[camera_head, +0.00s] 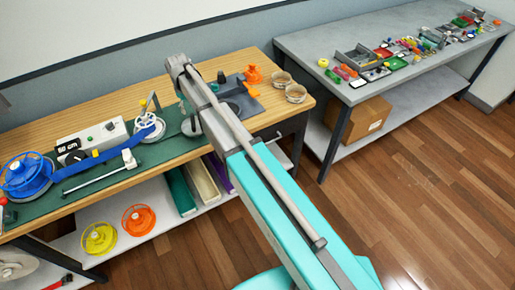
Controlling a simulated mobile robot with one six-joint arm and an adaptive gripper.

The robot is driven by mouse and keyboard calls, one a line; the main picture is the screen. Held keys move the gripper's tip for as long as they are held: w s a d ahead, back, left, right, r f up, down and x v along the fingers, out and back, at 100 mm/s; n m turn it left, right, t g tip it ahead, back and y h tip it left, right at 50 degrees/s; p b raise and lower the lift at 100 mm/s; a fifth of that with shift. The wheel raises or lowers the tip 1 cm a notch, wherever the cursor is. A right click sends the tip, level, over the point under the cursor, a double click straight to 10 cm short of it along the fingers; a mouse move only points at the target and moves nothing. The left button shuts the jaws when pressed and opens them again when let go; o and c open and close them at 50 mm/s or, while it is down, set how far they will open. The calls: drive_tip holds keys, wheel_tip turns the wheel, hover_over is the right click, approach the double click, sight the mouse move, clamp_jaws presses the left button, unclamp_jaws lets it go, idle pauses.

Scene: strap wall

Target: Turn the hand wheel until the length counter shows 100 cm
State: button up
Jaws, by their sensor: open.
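The length counter (104,138) is a pale box on the green board, with a small display (68,147) that seems to read 50 cm. A white spoked wheel (149,128) stands just right of it. It looks like the hand wheel, but I cannot be sure. A blue reel (27,172) sits at the left end of the board, and a blue strap runs from it past the counter. My arm reaches over the bench, its far end above and right of the white wheel. My gripper's fingers cannot be made out; my arm seems to hide them.
Orange parts (253,74) and two round tubs (296,93) stand at the bench's right end. Yellow and orange reels (138,219) are on the lower shelf. A grey table (310,45) with small parts is at right.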

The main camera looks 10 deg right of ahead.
sight(192, 120)
drive_tip(key=shift+r+p, duration=2.95)
drive_tip(key=shift+r, duration=0.25)
drive_tip(key=s+d+f+m+b, duration=0.3)
drive_tip(key=s+d+f+b, duration=0.3)
drive_tip(key=s+d, duration=0.4)
drive_tip(key=s+d+f+m+b, duration=0.3)
drive_tip(key=s+d+f+b, duration=0.3)
drive_tip(key=s+d, duration=0.5)
drive_tip(key=shift+s+d+f+b, duration=0.2)
drive_tip(key=shift+s+f+b, duration=0.25)
drive_tip(key=shift+s, duration=0.6)
drive_tip(key=shift+r, duration=0.1)
